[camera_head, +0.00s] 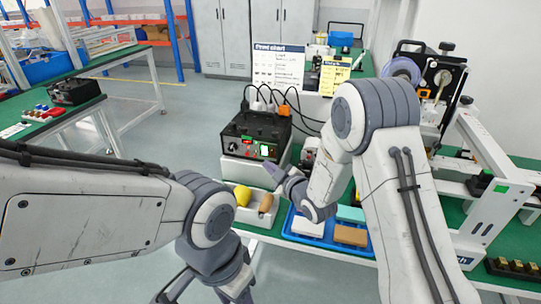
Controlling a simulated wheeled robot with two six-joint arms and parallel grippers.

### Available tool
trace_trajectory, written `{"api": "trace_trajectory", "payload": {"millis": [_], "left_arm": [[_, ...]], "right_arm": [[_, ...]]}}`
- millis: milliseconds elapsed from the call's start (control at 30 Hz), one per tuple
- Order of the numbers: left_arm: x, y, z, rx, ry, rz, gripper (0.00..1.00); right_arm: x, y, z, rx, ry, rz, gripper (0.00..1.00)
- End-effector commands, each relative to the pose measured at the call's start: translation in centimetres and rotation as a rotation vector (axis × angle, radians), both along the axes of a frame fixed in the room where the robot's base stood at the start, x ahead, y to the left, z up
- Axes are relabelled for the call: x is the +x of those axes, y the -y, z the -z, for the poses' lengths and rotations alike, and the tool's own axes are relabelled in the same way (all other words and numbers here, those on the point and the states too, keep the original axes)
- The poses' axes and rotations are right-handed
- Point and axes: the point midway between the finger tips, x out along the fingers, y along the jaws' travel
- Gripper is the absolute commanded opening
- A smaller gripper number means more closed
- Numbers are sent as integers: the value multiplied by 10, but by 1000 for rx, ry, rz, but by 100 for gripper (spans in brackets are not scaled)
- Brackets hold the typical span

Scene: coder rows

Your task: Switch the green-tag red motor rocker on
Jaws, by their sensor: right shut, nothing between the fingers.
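A black power box (255,130) with cables plugged into its top stands on a pale stand on the bench, left of my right arm. Its front has a small green tag, a lit green-white switch area and a small red spot (233,147). The parts are too small to tell which is the red motor rocker or how it is set. My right gripper (272,170) is shut and empty, with its tip just below the box's front, near the lit switch; I cannot tell whether it touches. My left gripper (205,292) hangs at the bottom edge, partly cut off.
A pale holder with a yellow knob (242,195) and a brown handle (266,203) sits below the box. A blue tray (322,243) with blocks lies to its right. A spool machine (432,80) stands at right. Another black box (74,91) is on the left bench.

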Motion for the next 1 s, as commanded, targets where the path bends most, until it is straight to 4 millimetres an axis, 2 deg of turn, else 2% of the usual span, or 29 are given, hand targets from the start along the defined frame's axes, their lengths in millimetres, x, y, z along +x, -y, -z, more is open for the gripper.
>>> {"api": "trace_trajectory", "payload": {"millis": [100,300,1000], "left_arm": [[0,0,5,0,0,0,50],[0,0,7,0,0,0,50],[0,0,7,0,0,0,50]], "right_arm": [[12,4,4,2,1,0,0],[22,7,4,0,0,0,0],[23,7,4,0,0,-1,0]]}}
